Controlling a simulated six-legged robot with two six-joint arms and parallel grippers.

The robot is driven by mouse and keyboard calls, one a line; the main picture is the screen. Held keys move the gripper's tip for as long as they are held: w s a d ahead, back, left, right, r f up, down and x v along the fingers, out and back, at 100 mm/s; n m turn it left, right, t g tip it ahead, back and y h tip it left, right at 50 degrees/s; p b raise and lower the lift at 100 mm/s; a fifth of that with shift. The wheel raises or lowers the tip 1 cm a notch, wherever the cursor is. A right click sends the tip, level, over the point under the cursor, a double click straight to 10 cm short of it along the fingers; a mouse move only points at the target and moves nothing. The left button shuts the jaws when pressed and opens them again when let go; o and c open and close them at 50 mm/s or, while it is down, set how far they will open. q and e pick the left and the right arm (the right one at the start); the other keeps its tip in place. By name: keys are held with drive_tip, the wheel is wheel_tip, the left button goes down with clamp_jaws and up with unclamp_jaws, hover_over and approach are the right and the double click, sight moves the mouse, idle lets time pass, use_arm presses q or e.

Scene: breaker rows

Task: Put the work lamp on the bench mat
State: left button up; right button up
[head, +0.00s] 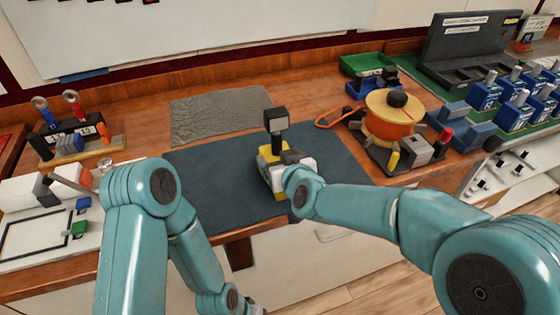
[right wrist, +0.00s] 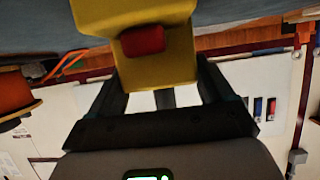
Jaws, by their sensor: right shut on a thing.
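The work lamp (head: 277,121) has a dark square head on a short stem and a yellow body. It stands roughly upright over the dark blue-grey bench mat (head: 215,190); I cannot tell whether its base touches the mat. My right gripper (head: 287,165) is shut on the lamp and hides part of its body. In the right wrist view, the lamp's yellow body (right wrist: 165,70) with a red button sits between the fingers. My left arm is folded at the left, and its fingers are not visible.
A grey textured mat (head: 220,112) lies behind the bench mat. An orange reel (head: 388,128) stands to the right, near a green bin (head: 366,65). A tool rack (head: 75,140) and a white board (head: 35,235) are at the left. Much of the bench mat is clear.

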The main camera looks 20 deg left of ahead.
drive_tip(key=shift+r, duration=0.1)
drive_tip(key=o, duration=1.3)
drive_tip(key=shift+o, duration=0.2)
drive_tip(key=shift+r, duration=0.15)
drive_tip(key=v, duration=1.2)
